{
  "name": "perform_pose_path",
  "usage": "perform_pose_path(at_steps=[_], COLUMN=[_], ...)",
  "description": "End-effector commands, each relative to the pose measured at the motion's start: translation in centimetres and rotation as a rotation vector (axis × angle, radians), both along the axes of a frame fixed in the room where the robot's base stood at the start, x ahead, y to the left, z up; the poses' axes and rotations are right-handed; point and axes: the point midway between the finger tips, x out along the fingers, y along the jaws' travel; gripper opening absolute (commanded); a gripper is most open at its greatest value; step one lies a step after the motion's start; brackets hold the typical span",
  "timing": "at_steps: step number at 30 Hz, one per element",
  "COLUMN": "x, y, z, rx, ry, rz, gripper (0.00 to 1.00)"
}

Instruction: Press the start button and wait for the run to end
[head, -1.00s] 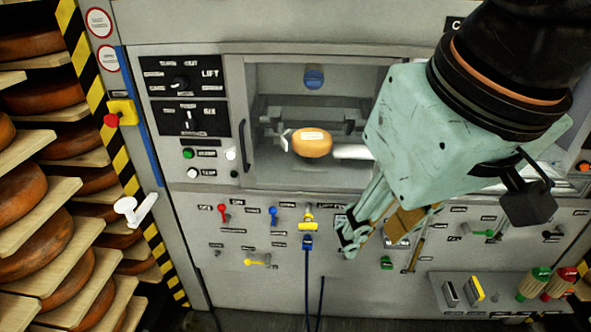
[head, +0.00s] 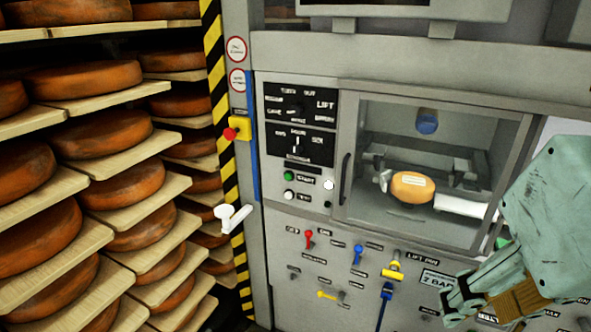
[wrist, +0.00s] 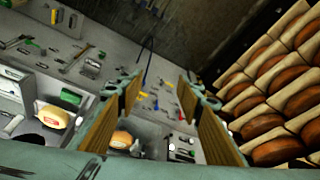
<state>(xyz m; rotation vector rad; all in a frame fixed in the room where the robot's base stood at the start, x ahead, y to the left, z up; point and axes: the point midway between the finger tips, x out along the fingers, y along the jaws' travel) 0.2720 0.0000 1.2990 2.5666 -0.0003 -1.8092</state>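The green start button (head: 289,176), labelled START, sits on the grey machine front (head: 300,215), below the black dial panels and left of the chamber door. A white button (head: 289,194) is just under it. A round orange-brown cheese (head: 412,187) with a pale label lies inside the windowed chamber. My gripper (head: 478,300) is at the lower right, in front of the lower panel, well right of and below the start button. In the wrist view my gripper (wrist: 160,92) has its tan-padded fingers wide apart with nothing between them.
Red (head: 309,238), blue (head: 357,254) and yellow (head: 393,270) valve handles stick out below the chamber. A red emergency knob (head: 230,134) and a white lever (head: 232,217) are left of the panel. Cheese shelves (head: 100,150) fill the left side.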

Motion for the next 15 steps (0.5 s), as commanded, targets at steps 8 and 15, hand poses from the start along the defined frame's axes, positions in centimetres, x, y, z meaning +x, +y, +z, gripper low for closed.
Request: perform_pose_path(at_steps=[8, 15], x=[0.00, 0.00], y=[0.00, 0.00], z=[0.00, 0.00], rx=[0.000, 0.000], ry=[0.000, 0.000], rz=[0.000, 0.000], gripper=[0.27, 0.05])
